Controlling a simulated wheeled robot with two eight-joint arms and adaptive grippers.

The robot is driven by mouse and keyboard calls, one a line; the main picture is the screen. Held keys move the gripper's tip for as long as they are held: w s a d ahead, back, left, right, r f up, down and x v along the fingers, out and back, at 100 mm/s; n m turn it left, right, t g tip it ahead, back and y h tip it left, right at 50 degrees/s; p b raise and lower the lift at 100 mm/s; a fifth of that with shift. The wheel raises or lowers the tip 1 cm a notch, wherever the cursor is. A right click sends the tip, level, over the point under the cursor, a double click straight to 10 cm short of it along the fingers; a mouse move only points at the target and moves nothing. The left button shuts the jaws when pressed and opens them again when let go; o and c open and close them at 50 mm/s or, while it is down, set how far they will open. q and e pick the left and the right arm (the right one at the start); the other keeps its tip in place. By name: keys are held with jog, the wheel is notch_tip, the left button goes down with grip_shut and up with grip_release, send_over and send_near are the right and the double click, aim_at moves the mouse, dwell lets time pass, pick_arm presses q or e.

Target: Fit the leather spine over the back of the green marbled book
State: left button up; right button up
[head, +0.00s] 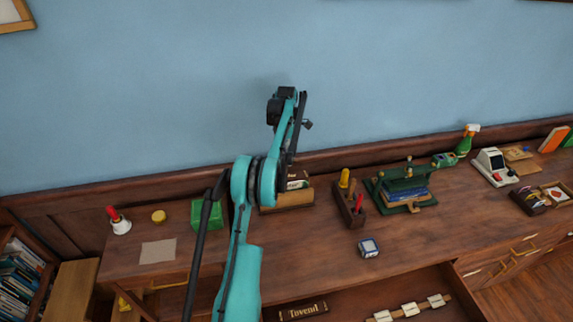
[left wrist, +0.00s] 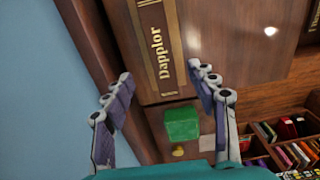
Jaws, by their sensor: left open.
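My left gripper (head: 288,106) is raised high in front of the blue wall, at the back of the desk. In the left wrist view its two fingers (left wrist: 160,72) are spread apart with nothing between them. Beyond the fingertips, a brown leather-look spine lettered "Dapplor" (left wrist: 158,48) in gold shows, apart from the fingers. A green block (head: 208,215), with a mottled surface (left wrist: 182,122), sits on the desk left of my arm; I cannot tell for sure that it is the green marbled book. My right gripper is not in view.
An open drawer holds a brown piece lettered "Tovend" (head: 302,311). A bell (head: 119,222) and a paper sheet (head: 158,250) lie left.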

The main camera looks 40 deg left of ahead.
pick_arm(q)
jog(key=s+d+r+m+t, duration=0.1)
jog(key=s+d+r+m, duration=0.1)
jog(key=d+r+m, duration=0.7)
jog(key=s+d+r+m+t+y, duration=0.1)
jog(key=s+d+r+m, duration=0.1)
jog(key=s+d+r, duration=0.3)
jog(key=s+d+r+m+t, duration=0.1)
jog(key=d+r+m, duration=0.15)
jog(key=d, duration=0.45)
jog(key=s+d+f+m+t, duration=0.2)
jog(key=s+d+m, duration=0.5)
jog(key=s, duration=0.4)
jog(key=s+d+f+m+t+h, duration=0.1)
jog(key=s+d+f+m+t, duration=0.1)
jog(key=s+d+f+m, duration=0.3)
jog(key=s+d+m, duration=0.2)
jog(key=s+d, duration=0.2)
jog(key=s, duration=0.2)
jog(key=shift+s+d+m, duration=0.25)
jog(key=shift+d+m, duration=0.05)
jog(key=shift+m, duration=0.05)
jog(key=shift+f, duration=0.1)
